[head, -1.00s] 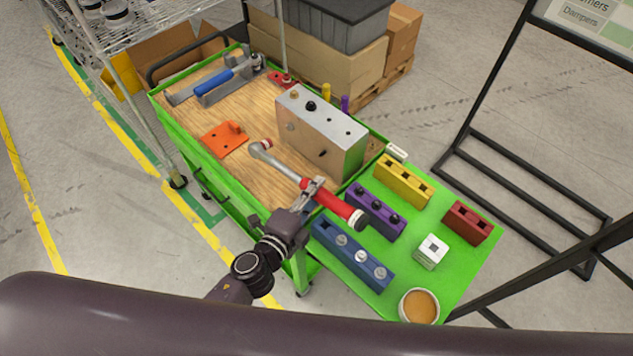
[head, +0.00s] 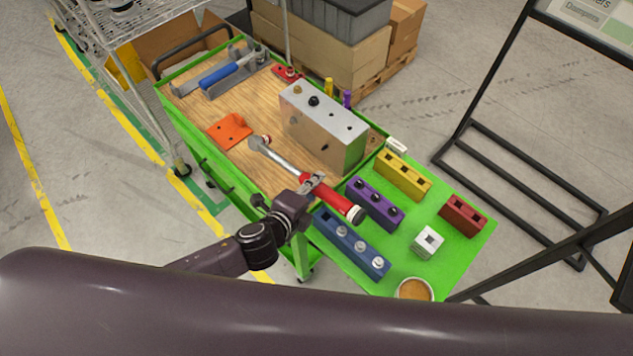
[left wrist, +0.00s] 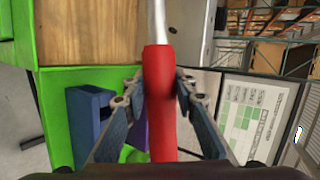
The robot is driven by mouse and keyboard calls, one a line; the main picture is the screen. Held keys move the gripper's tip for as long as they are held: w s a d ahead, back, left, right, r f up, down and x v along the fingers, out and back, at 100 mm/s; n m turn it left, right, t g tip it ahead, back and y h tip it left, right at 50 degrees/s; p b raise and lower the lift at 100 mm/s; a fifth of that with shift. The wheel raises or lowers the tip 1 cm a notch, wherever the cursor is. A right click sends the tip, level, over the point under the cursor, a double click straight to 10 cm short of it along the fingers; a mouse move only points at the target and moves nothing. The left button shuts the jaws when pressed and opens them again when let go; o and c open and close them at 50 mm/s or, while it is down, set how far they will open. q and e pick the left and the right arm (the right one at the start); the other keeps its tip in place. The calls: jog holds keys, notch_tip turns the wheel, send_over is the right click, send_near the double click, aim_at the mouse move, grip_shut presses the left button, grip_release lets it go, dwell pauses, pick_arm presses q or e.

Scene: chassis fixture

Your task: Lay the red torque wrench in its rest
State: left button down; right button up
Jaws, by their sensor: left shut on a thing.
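The red torque wrench has a red handle (head: 328,197) and a silver shaft ending in a ratchet head (head: 258,143). It slants across the cart's near side, its head over the wooden top and its handle end near the purple block. My left gripper (head: 313,183) is shut on the red handle; in the left wrist view its fingers (left wrist: 158,88) flank the handle (left wrist: 160,120). An orange bracket (head: 229,131) lies on the wood behind the wrench head. I cannot tell which piece is the wrench's rest. My right gripper is out of view.
A metal block (head: 325,122) with holes stands on the cart (head: 205,165), right of the wrench. A blue-handled tool (head: 222,74) lies at the back. Blue (head: 350,243), purple (head: 375,204), yellow (head: 402,176) and red (head: 462,215) holed blocks stand on the green shelf.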

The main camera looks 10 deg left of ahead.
pick_arm(q)
jog(key=shift+r+g, duration=0.3)
jog(key=shift+r, duration=0.1)
jog(key=shift+s+a+r+m+g+y, duration=0.1)
jog(key=shift+s+m+g+y, duration=0.1)
jog(key=shift+m+g+y, duration=0.3)
jog(key=shift+s+a+r+m+g+y, duration=0.15)
jog(key=shift+g+y, duration=0.15)
jog(key=shift+g, duration=0.4)
jog(key=shift+s+a+r+m+g+y, duration=0.25)
jog(key=shift+s+g+y, duration=0.2)
jog(key=shift+g+y, duration=0.6)
jog(key=shift+s+a+r+m+g+y, duration=0.15)
jog(key=shift+s+a+m+g+y, duration=0.2)
jog(key=shift+g+y, duration=0.65)
jog(key=shift+s+a+r+m+g+y, duration=0.3)
jog(key=shift+s+g+y, duration=0.35)
jog(key=shift+g, duration=0.7)
jog(key=shift+w, duration=0.1)
jog(key=shift+f, duration=0.1)
